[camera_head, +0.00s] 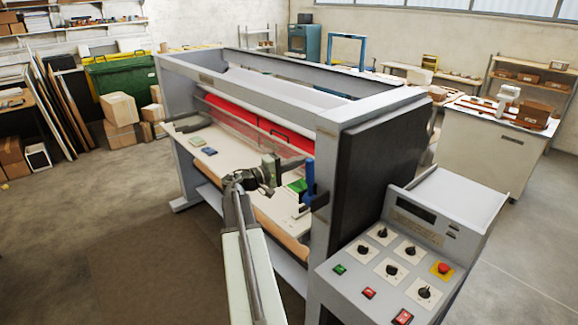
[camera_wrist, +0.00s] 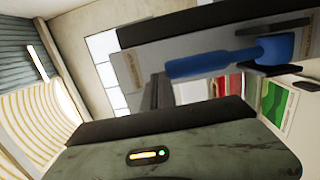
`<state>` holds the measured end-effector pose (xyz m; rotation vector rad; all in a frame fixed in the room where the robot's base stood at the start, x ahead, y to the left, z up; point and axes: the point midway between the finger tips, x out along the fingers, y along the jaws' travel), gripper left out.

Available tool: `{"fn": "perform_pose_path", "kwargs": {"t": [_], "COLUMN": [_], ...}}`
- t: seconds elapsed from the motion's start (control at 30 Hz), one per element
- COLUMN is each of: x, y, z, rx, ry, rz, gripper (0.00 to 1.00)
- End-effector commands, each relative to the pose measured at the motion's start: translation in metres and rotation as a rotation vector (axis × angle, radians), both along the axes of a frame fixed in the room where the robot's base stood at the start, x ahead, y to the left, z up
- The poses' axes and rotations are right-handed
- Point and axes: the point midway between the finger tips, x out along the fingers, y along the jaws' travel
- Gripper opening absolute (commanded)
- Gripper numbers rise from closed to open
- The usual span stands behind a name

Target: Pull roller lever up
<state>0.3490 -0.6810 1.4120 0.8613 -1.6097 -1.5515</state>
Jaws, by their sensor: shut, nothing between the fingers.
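The roller lever has a blue handle (camera_head: 309,178) and stands roughly upright on the inner front side of the laminator's right end frame. In the wrist view the blue lever (camera_wrist: 212,64) lies across the upper right, ending at a thicker blue hub on a dark mount. My gripper (camera_head: 272,170) is shut and empty, just left of the lever in the head view, with a small gap seen between them. In the wrist view my gripper (camera_wrist: 165,125) fills the lower middle, below the lever. I cannot tell the depth between them.
The roll laminator (camera_head: 262,88) has a grey frame, a red roller (camera_head: 255,122) and a pale feed table (camera_head: 232,165) with small cards on it. A control console (camera_head: 400,265) with knobs and buttons stands at the front right.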

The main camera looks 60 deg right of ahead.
Motion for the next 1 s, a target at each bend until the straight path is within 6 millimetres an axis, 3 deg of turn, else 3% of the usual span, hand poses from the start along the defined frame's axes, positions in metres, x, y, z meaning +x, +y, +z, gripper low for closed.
{"fn": "perform_pose_path", "kwargs": {"t": [0.4,0.87,1.0], "x": [-0.012,-0.013,-0.009], "y": [-0.025,-0.026,-0.017], "z": [0.007,0.007,0.014], "rx": [0.0,0.0,0.0], "ry": [0.0,0.0,0.0], "rz": [-0.002,-0.003,-0.001], "gripper": [0.0,0.0,0.0]}}
